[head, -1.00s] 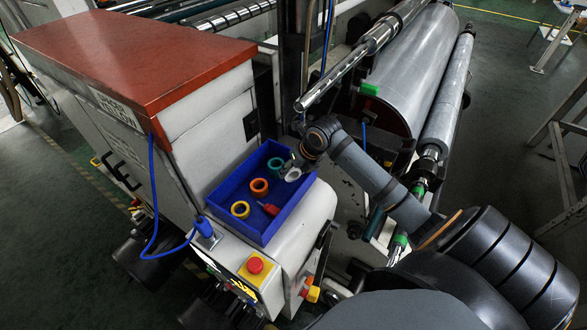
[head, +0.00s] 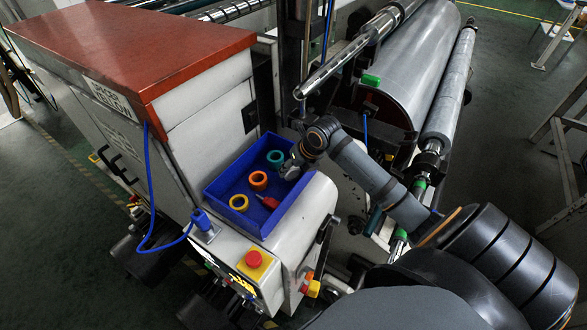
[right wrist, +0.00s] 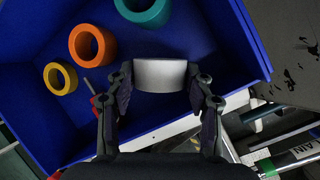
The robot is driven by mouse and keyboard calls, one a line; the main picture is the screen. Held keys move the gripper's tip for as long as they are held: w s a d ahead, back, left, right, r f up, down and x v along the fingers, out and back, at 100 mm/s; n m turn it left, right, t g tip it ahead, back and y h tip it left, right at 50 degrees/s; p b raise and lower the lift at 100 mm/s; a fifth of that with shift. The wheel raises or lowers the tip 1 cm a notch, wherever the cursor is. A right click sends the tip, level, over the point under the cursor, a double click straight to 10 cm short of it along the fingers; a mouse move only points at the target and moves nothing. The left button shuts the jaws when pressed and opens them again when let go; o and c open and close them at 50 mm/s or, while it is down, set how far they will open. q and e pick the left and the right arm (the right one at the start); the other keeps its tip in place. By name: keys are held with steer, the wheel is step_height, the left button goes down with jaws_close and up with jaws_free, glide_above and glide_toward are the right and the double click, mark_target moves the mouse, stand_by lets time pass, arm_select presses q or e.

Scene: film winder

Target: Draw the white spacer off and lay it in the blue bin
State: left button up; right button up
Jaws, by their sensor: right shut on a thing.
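The white spacer (right wrist: 160,75) is between the two fingers of my right gripper (right wrist: 160,92) in the right wrist view, and the fingers are shut on it. The gripper holds it over the right part of the blue bin (right wrist: 205,40); I cannot tell whether it touches the floor of the bin. In the head view my right gripper (head: 290,169) is at the bin's right side, and the spacer is mostly hidden there. The blue bin (head: 262,227) sits on the machine's white ledge. My left gripper is not in view.
The bin also holds a teal ring (head: 275,158), an orange ring (head: 258,180), a yellow ring (head: 239,203) and a red-handled tool (head: 267,200). A chrome shaft (head: 345,62) and large rollers (head: 415,75) stand to the right. A red button (head: 254,259) is below the bin.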

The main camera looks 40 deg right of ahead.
steer(key=shift+f, duration=0.25)
steer(key=o, duration=1)
steer(key=shift+r, duration=0.1)
steer(key=o, duration=0.4)
steer(key=shift+w+a, duration=0.15)
steer(key=shift+c, duration=0.8)
steer(key=shift+o, duration=2.6)
steer(key=shift+o, duration=0.2)
steer(key=shift+f, duration=0.25)
steer(key=shift+r, duration=0.1)
